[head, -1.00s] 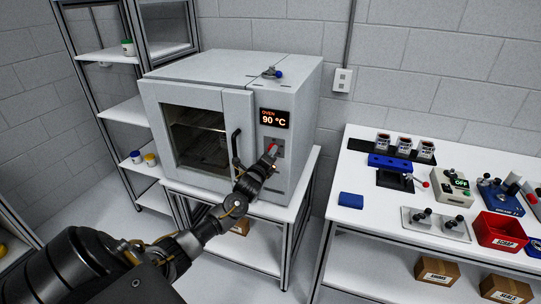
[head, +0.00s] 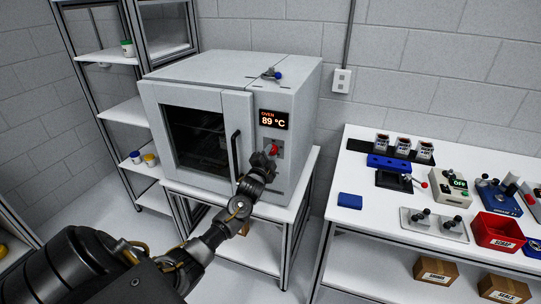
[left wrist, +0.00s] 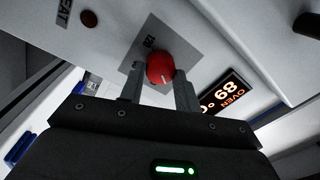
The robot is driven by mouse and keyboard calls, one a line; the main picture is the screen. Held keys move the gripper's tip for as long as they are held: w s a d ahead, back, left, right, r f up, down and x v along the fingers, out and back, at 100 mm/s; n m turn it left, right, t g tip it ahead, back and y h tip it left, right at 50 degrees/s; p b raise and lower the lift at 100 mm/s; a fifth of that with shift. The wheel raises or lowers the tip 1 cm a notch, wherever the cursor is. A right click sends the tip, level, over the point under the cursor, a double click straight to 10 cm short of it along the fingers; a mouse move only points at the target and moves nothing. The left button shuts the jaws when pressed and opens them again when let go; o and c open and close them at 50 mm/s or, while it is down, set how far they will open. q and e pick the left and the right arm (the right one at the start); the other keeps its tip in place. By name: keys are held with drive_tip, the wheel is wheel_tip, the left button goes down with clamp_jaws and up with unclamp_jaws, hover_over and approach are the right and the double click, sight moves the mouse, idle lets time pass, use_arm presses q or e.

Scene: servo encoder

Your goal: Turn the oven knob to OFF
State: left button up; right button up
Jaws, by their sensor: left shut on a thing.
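The grey oven (head: 215,68) stands on a white-topped stand, its door shut and its window dark. Its display (head: 273,120) reads 89 °C. The red oven knob (head: 274,149) is on the front panel below the display. In the left wrist view the knob (left wrist: 160,68) sits between the two fingers of my left gripper (left wrist: 160,78), which is shut on it. The knob shows a small white mark; its lettered plate (left wrist: 140,52) is partly covered and hard to read. In the head view my left gripper (head: 269,158) partly hides the panel below the knob. My right gripper is out of view.
The oven door handle (head: 235,156) is close to the left of my left gripper. A blue-ended lever (head: 277,74) lies on the oven top. A white table (head: 375,225) with switches, cups and a red bin (head: 500,231) stands at the right.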

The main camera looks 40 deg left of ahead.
use_arm(q)
drive_tip(key=n, duration=0.6)
drive_tip(key=shift+r+n+p, duration=0.1)
drive_tip(key=shift+n+p, duration=0.25)
drive_tip(key=shift+n, duration=0.05)
idle(0.4)
drive_tip(key=o, duration=1)
drive_tip(key=shift+c, duration=0.2)
drive_tip(key=shift+s, duration=0.1)
